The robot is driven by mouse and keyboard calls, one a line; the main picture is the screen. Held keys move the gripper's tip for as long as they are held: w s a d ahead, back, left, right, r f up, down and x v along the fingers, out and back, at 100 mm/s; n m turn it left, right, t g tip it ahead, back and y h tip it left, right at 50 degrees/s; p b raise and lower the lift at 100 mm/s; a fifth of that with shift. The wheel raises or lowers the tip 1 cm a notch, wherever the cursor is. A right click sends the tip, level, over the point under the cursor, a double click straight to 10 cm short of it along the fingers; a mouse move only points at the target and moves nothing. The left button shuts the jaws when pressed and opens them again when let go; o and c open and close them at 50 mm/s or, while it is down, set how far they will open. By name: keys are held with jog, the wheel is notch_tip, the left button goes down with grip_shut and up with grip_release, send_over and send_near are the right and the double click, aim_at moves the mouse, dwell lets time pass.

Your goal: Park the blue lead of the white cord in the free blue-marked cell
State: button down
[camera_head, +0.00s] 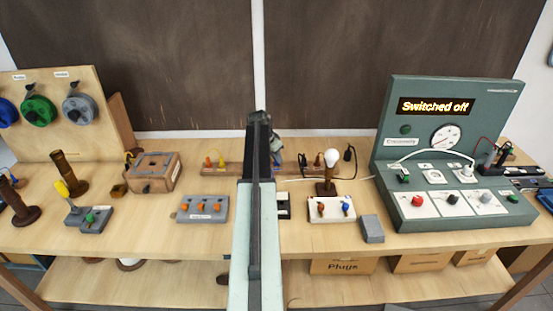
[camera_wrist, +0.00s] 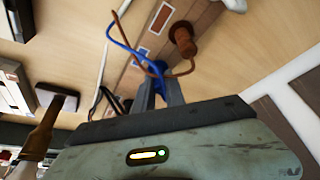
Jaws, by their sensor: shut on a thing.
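My gripper (camera_wrist: 160,92) is shut on the blue lead (camera_wrist: 122,42) in the wrist view. The blue lead curves from the upper left down to the fingertips. A brown lead (camera_wrist: 188,68) loops close beside it. A wooden strip (camera_wrist: 181,10) lies beyond, with a label framed in white that looks blue (camera_wrist: 142,55) and an orange-brown one (camera_wrist: 163,17). A brown peg (camera_wrist: 182,38) stands at the strip. I cannot tell which cell is free. In the head view my arm hides most of the fingertips and part of the strip (camera_head: 232,169).
A bulb (camera_head: 332,158) stands on a brown holder right of my arm. A black plug (camera_head: 348,154) is nearby. A white cord (camera_head: 300,179) runs along the bench. The green test console (camera_head: 450,120) rises at the right. An orange-knobbed block (camera_head: 203,217) sits at front left.

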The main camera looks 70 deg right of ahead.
jog(key=shift+f+b, duration=0.3)
jog(key=shift+f, duration=0.05)
jog(key=c, duration=1.3)
grip_release()
jog(key=p+v, duration=0.7)
jog(key=shift+a+r, duration=0.15)
jog(key=shift+r, duration=0.25)
